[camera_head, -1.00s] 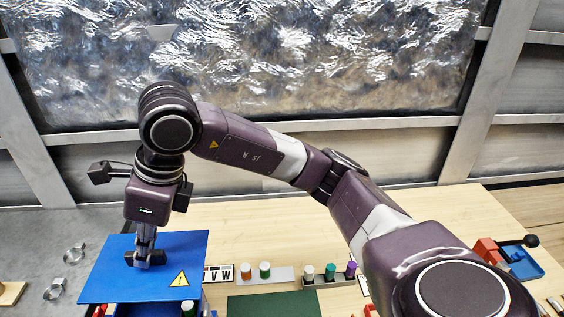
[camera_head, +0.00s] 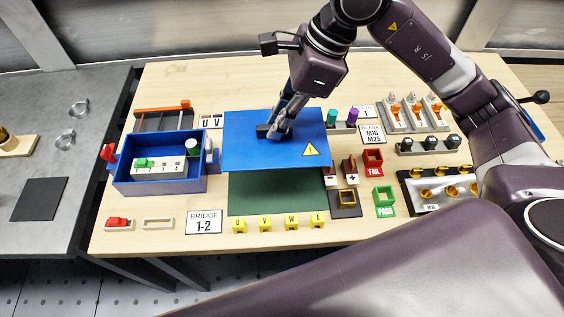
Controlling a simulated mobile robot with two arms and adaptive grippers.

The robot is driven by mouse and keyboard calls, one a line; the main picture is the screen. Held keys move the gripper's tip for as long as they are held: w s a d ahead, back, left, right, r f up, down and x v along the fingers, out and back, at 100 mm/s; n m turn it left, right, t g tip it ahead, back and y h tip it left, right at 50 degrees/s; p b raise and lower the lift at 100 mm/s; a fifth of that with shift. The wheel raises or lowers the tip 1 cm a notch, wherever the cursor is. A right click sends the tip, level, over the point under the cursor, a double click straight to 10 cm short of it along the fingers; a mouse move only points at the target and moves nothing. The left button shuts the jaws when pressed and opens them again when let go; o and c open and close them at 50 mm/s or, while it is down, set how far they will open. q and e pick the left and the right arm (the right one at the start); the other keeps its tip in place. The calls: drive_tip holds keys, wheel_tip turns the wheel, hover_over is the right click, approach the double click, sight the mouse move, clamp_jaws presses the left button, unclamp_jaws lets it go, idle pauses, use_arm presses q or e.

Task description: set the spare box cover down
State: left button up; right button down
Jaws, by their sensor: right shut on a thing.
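The spare box cover is a flat blue plate (camera_head: 250,152) with a yellow warning triangle. My right gripper (camera_head: 275,133) is shut on it near its middle, from above. The cover lies level over the back part of a dark green mat (camera_head: 275,193). Whether it touches the mat or hovers just above, I cannot tell. The open blue box (camera_head: 160,184) stands to the left, with a terminal strip (camera_head: 159,167) and a white-topped green cylinder inside. My left gripper is out of view.
Several yellow letter blocks (camera_head: 278,224) stand in front of the mat. A red FAIL bin (camera_head: 373,163) and a green PASS bin (camera_head: 384,201) stand to its right. A "BRIDGE 1-2" sign (camera_head: 204,221) lies at the front. The wooden table's back strip is clear.

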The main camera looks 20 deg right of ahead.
wheel_tip(320, 180, down, 14)
drive_tip(key=shift+f+p, duration=0.1)
drive_tip(key=shift+p, duration=0.7)
drive_tip(key=shift+f+b, duration=0.15)
drive_tip(key=shift+b, duration=0.15)
drive_tip(key=c, duration=2)
unclamp_jaws()
drive_tip(key=shift+o, duration=0.2)
